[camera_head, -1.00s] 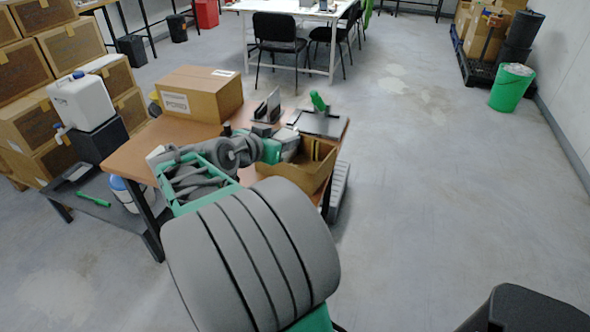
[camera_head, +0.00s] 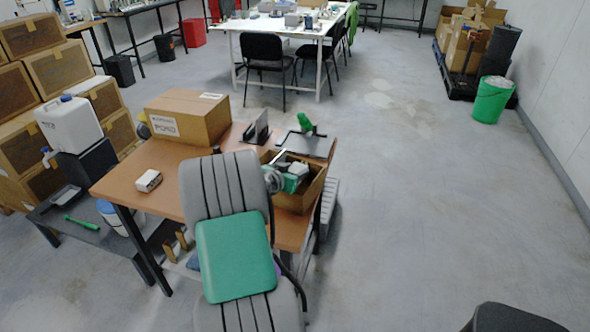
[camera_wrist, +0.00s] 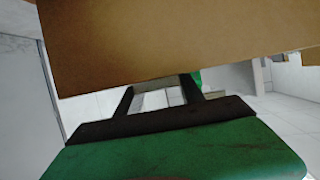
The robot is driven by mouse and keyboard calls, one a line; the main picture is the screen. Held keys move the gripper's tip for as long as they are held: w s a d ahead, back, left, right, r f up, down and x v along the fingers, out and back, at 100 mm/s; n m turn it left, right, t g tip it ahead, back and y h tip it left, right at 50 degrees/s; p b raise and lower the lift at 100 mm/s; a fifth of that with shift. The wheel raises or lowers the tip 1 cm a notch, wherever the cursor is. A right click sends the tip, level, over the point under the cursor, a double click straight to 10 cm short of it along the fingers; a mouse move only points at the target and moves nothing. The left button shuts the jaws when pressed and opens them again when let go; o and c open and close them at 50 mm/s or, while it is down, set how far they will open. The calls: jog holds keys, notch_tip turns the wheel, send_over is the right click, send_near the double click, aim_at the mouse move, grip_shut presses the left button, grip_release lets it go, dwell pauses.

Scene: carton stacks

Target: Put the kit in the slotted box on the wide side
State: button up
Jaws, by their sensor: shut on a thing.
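The slotted box (camera_head: 312,190) is an open brown carton at the right front of the wooden table. My gripper (camera_head: 294,165) is at its opening, pointing away from the camera, and my arm hides part of the box. The gripper is shut on the kit, which is mostly hidden; a pale patch shows between the fingers in the wrist view (camera_wrist: 160,100). A brown cardboard panel (camera_wrist: 190,35) fills the top of that view and covers the fingertips. I cannot tell which compartment the kit is over or how deep it is.
A closed carton (camera_head: 187,117) stands at the table's back left. A small white box (camera_head: 148,181) lies at the left. A dark upright holder (camera_head: 256,131) and a dark plate with a green-handled item (camera_head: 305,122) are behind the slotted box.

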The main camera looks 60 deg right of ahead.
jog(key=shift+f+b, duration=0.25)
jog(key=shift+b, duration=0.2)
jog(key=shift+f+b, duration=0.3)
jog(key=shift+b, duration=0.15)
jog(key=o, duration=1.4)
jog(key=shift+c, duration=0.2)
jog(key=shift+r, duration=0.1)
